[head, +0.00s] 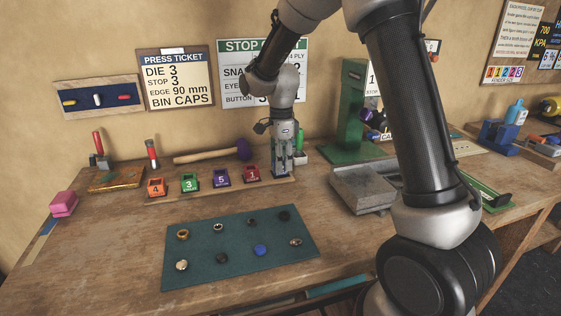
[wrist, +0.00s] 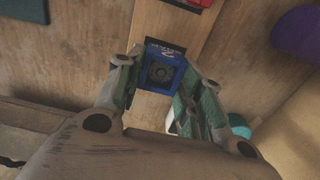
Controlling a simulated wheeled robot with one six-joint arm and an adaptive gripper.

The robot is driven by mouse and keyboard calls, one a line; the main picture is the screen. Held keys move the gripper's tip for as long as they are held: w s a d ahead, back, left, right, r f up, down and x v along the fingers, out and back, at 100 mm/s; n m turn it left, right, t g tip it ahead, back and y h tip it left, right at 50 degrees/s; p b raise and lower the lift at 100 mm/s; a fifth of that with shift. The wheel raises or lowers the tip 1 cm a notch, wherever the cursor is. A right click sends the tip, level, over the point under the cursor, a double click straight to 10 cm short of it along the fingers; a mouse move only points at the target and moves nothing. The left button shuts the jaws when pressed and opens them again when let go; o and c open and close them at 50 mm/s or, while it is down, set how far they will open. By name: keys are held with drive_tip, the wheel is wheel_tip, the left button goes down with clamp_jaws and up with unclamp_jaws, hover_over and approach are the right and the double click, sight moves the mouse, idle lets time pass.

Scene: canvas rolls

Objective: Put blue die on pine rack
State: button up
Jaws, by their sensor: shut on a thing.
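My gripper (head: 283,168) points down at the right end of the pine rack (head: 222,192), behind the bench's mat. In the wrist view the blue die (wrist: 163,72) is between the two fingers of my gripper (wrist: 158,82), which are shut on it. The die is over the end of the pine rack (wrist: 155,18), beside a dark patch on the wood. I cannot tell whether it touches the rack. In the head view the fingers mostly hide the die.
Orange (head: 156,187), green (head: 190,183), purple (head: 221,179) and red (head: 252,174) dies stand along the rack. A mallet (head: 215,153) lies behind it. A teal mat (head: 240,247) with small rings and caps is in front. A grey tray (head: 360,188) stands to the right.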

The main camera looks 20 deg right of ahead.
drive_tip(key=shift+f, duration=0.2)
drive_tip(key=o, duration=1.2)
drive_tip(key=shift+f, duration=0.1)
drive_tip(key=shift+c, duration=0.2)
wheel_tip(320, 180, up, 12)
drive_tip(key=s+d+r+n+t, duration=0.1)
drive_tip(key=s+d+r+n, duration=0.3)
drive_tip(key=s, duration=0.3)
drive_tip(key=s+d+r+n+t, duration=0.1)
drive_tip(key=s+d+r+n, duration=0.2)
drive_tip(key=s+d, duration=0.25)
drive_tip(key=s+d+f+n+t, duration=0.1)
drive_tip(key=s+d+n, duration=0.1)
drive_tip(key=s+n, duration=0.3)
drive_tip(key=s+d+f+n+t, duration=0.1)
drive_tip(key=s+d+n, duration=0.2)
drive_tip(key=s, duration=0.9)
drive_tip(key=n, duration=0.3)
drive_tip(key=shift+s, duration=0.25)
